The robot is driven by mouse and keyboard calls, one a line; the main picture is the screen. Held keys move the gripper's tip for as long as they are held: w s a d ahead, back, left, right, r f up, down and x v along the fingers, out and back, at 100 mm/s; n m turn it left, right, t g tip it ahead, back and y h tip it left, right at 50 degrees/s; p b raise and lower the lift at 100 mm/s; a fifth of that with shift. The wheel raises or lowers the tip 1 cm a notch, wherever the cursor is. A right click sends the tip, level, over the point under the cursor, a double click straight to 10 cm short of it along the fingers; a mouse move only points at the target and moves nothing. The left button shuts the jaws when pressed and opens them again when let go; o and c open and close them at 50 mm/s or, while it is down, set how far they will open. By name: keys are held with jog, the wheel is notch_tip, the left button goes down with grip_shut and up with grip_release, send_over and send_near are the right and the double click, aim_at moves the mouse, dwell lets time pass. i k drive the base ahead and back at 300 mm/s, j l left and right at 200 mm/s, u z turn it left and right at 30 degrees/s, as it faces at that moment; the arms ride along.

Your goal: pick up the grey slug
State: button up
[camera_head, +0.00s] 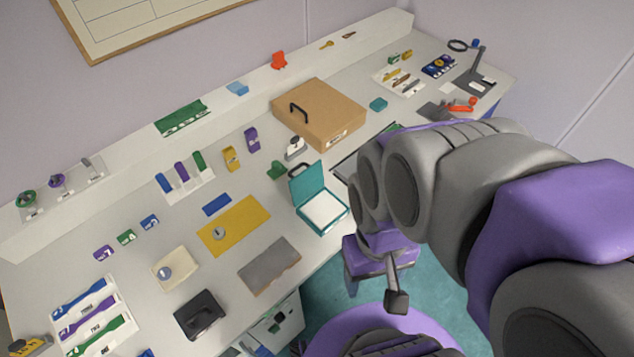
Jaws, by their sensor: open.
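My gripper (375,288) hangs in front of the bench's front edge, over the teal floor. Its fingers are apart, with nothing seen between them. I cannot tell for sure which thing is the grey slug. One small round grey piece (219,233) lies on the yellow mat (247,222). Another small round grey piece (164,272) lies on a cream pad (185,259). Both are on the bench, left of my gripper and well away from it. They are too small to make out in detail.
An open teal box (340,215) stands near the bench's front edge, beside a flat grey plate (268,268). A black block (199,315) lies front left. A brown case (321,112) stands further back. Small coloured holders fill much of the bench (120,200).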

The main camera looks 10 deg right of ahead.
aim_at(219, 232)
jog(key=k+j+u, duration=0.1)
jog(key=j+u, duration=0.25)
jog(key=u, duration=0.15)
jog(key=j+u, duration=0.3)
jog(key=u, duration=0.15)
jog(key=j+u, duration=0.5)
jog(key=l, duration=0.1)
